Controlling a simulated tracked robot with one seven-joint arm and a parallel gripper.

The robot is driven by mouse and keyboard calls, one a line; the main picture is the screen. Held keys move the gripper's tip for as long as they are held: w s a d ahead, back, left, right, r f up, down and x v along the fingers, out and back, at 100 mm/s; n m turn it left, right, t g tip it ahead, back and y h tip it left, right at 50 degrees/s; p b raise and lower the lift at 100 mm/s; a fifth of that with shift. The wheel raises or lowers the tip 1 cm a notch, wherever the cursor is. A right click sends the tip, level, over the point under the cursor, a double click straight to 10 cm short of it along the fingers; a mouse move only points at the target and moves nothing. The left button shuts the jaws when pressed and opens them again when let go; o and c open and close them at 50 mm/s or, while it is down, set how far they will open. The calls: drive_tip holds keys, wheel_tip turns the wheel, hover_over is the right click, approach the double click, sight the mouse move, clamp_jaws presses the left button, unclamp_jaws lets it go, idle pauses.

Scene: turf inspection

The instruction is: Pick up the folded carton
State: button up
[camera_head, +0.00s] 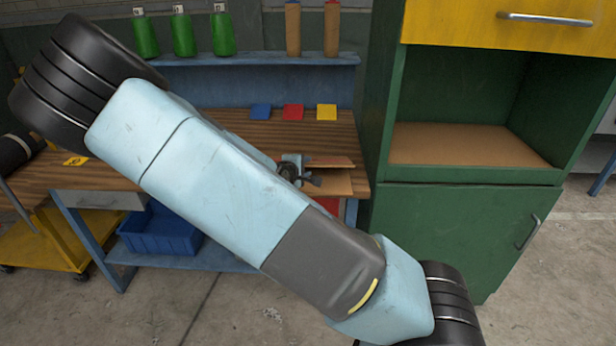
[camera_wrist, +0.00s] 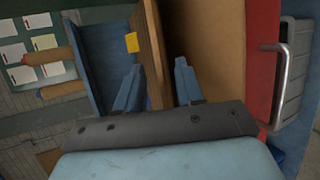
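A flat brown piece (camera_head: 338,183), which looks like the folded carton, shows at the bench's front edge, just right of my gripper (camera_head: 300,173) in the head view. My arm crosses in front and hides part of this area. In the wrist view a brown panel (camera_wrist: 152,50) reaches between the two blue fingers of my gripper (camera_wrist: 158,88); I cannot tell surely whether it is the carton or the bench edge. The fingers stand apart, with no clear contact.
The wooden bench (camera_head: 220,120) holds blue, red and yellow squares (camera_head: 326,112) behind my gripper. A blue shelf (camera_head: 250,59) carries green bottles and brown rolls. A green cabinet (camera_head: 455,225) stands close on the right. A red front with a handle (camera_wrist: 262,60) lies right in the wrist view.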

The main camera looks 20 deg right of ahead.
sight(310, 164)
drive_tip(key=shift+x, duration=2.3)
drive_tip(key=shift+f, duration=0.1)
drive_tip(key=shift+c, duration=0.2)
clamp_jaws()
